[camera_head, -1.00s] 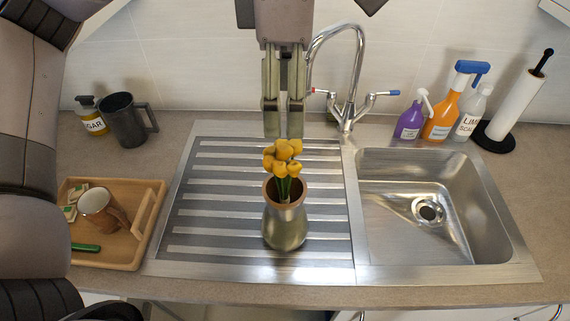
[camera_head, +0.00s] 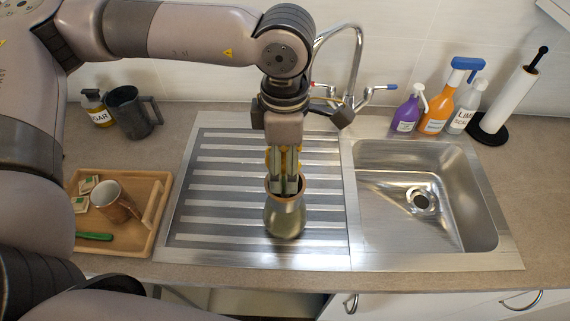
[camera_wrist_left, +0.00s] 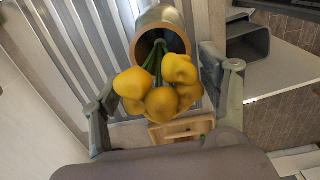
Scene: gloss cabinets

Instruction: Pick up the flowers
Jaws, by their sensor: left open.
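The yellow flowers (camera_wrist_left: 160,85) stand in a metal vase with a brown rim (camera_head: 285,217) on the ribbed drainboard. In the head view, my left gripper (camera_head: 285,184) reaches down over the vase mouth and hides most of the flowers. In the left wrist view, the blooms sit between the two spread fingers of my left gripper (camera_wrist_left: 165,100), with gaps on both sides, and their green stems run into the vase mouth (camera_wrist_left: 160,43). My left gripper is open. My right gripper does not show.
The steel sink basin (camera_head: 425,200) and tap (camera_head: 350,90) are on the right. Spray bottles (camera_head: 437,110) and a paper towel roll (camera_head: 505,98) stand behind the basin. A wooden tray (camera_head: 143,240) with a mug (camera_head: 113,200) and a dark jug (camera_head: 130,112) are on the left.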

